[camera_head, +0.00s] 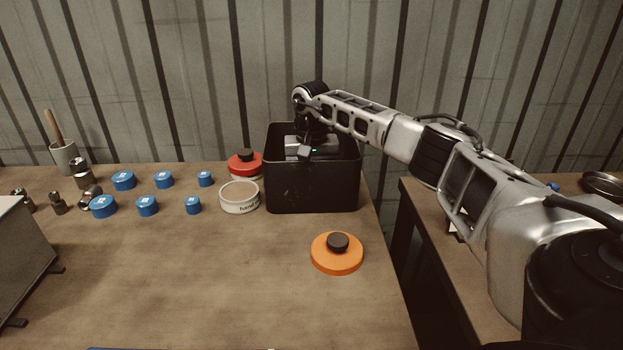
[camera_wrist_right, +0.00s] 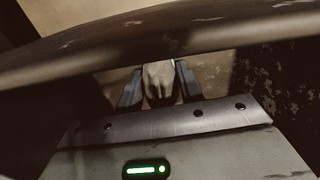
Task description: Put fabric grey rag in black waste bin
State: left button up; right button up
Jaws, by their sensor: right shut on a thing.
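The black waste bin (camera_head: 312,188) stands upright on the wooden bench near its right edge. My right gripper (camera_head: 307,148) points down into the bin's open top, and its fingers are hidden behind the front wall in the head view. In the right wrist view the two dark fingers (camera_wrist_right: 158,88) are shut on a pale, folded bit of fabric, the grey rag (camera_wrist_right: 158,78). The bin's rim (camera_wrist_right: 200,38) crosses that view in front of the fingers. The rag cannot be seen in the head view. My left gripper is not in view.
An orange lid with a black knob (camera_head: 337,253) lies in front of the bin. A white tin (camera_head: 239,197) and a red lid (camera_head: 244,164) sit close on its left. Several blue caps (camera_head: 147,206) stand further left. A gap separates a second bench (camera_head: 440,228) on the right.

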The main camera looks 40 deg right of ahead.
jog(key=o, duration=0.9)
jog(key=shift+f, duration=0.1)
jog(key=shift+o, duration=0.2)
notch_tip(320, 180, up, 12)
jog(key=shift+r+b, duration=0.2)
jog(key=shift+b, duration=0.15)
